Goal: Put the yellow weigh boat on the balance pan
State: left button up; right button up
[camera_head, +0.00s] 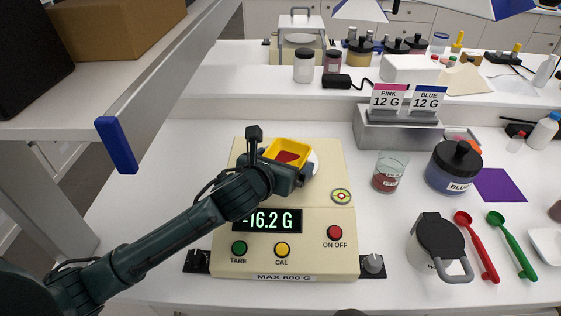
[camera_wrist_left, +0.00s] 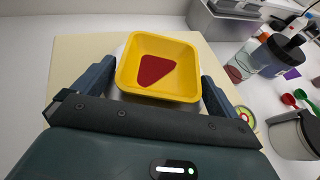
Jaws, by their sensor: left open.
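The yellow weigh boat (camera_head: 287,150) holds dark red powder and sits over the round pan (camera_head: 315,162) of the cream balance (camera_head: 300,215). It looks level, and most of the pan is hidden under it and my gripper. My left gripper (camera_head: 281,161) is open, with one finger on each side of the boat. In the left wrist view the boat (camera_wrist_left: 158,68) lies between the spread fingers, with small gaps beside them. The balance display (camera_head: 267,220) reads -16.2 G, its left end close to my arm.
Right of the balance stand a glass with red contents (camera_head: 388,172), a blue jar (camera_head: 453,168), a lidded metal container (camera_head: 438,247), and red (camera_head: 476,245) and green (camera_head: 511,245) scoops. A label stand (camera_head: 398,130) is behind. A shelf (camera_head: 150,75) overhangs the left.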

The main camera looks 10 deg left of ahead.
pick_arm(q)
jog(key=shift+r, duration=0.2)
jog(key=v, duration=1.1)
jog(key=shift+s, duration=0.35)
jog(key=shift+s+a+r, duration=0.1)
